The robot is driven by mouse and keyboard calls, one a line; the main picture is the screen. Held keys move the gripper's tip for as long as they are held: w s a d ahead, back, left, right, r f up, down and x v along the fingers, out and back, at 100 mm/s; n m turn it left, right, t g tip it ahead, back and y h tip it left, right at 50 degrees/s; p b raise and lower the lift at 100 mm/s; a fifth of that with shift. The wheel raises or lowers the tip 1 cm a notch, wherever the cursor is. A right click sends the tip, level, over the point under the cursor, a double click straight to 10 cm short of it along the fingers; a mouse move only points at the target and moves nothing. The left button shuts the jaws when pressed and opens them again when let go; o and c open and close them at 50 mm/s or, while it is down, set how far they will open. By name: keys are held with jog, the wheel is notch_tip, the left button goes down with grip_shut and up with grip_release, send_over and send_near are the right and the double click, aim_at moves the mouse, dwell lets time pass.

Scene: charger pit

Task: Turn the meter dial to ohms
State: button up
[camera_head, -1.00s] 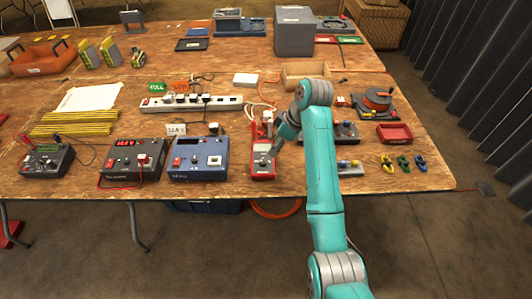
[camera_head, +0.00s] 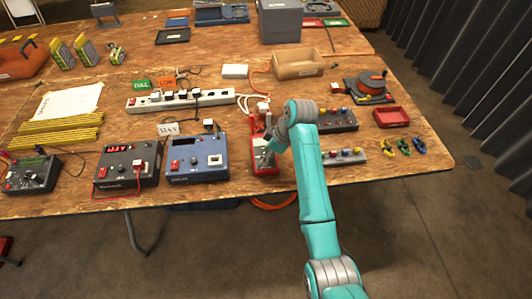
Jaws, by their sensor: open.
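A dark meter box (camera_head: 30,175) stands at the table's front left corner, with a small screen, a round dial and red plugs at its back left. The dial's markings are too small to read. My gripper (camera_head: 273,146) is far to the right of it, open, over or beside a red device (camera_head: 264,158) near the front edge. My wrist hides most of the fingers and part of the red device. I cannot tell whether the gripper touches it.
A black supply (camera_head: 128,167) and a blue supply (camera_head: 197,157) stand between the meter and my gripper. A white power strip (camera_head: 180,102) lies behind them. Yellow sticks (camera_head: 60,133) lie behind the meter. Small coloured clips (camera_head: 403,146) lie at the right.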

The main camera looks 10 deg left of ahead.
grip_shut()
